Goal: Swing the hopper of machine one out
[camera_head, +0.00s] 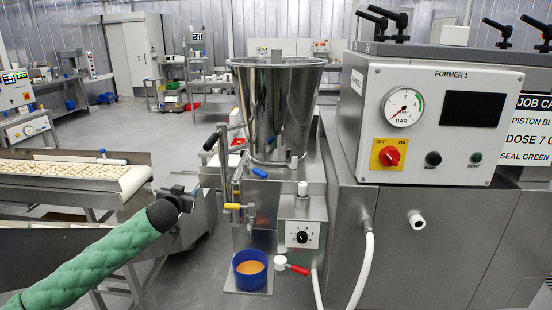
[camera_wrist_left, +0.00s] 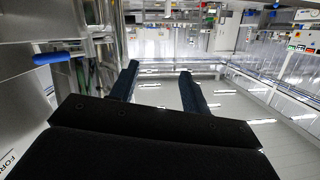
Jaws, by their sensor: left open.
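The hopper (camera_head: 275,105) is a steel, bucket-like cone on the front left of the machine marked FORMER 1 (camera_head: 440,125). It stands upright over the machine's block. A black-ended handle (camera_head: 211,141) sticks out to its left, and a blue lever (camera_head: 259,172) sits at its foot. A yellow-handled lever (camera_head: 233,206) is lower on the left. My left gripper (camera_head: 184,197) is open and empty, left of the hopper and lower than it, apart from the levers. In the left wrist view its two fingers (camera_wrist_left: 158,82) stand apart with nothing between; a blue handle (camera_wrist_left: 50,58) shows to their left.
A blue cup (camera_head: 236,275) with orange contents stands below the hopper, beside a red-handled valve (camera_head: 298,269). A conveyor (camera_head: 60,195) carrying pasta pieces is at left. White hoses hang at the machine's front. Open floor lies behind my left gripper.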

